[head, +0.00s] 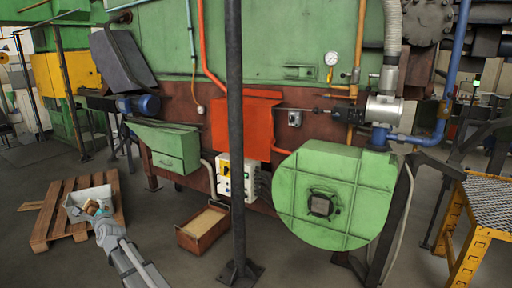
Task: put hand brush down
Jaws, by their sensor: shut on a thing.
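My gripper (100,214) is at the end of my grey arm, at the lower left of the head view. It is shut on the hand brush (92,206), a small tan-brown shape at its tip. The fingers are too small to make out well, and my arm hides part of them. The brush shows over the inside of a light grey open bin (77,198). I cannot tell whether it touches the bin floor or hangs above it. Other small items in the bin are too small to name.
The bin stands on a wooden pallet (41,228). A brown box with tan filling (203,228) lies on the floor. A dark post (237,150) stands mid-view, before the green furnace and round green blower housing (295,205). A yellow stand (470,235) is right. Floor between pallet and box is clear.

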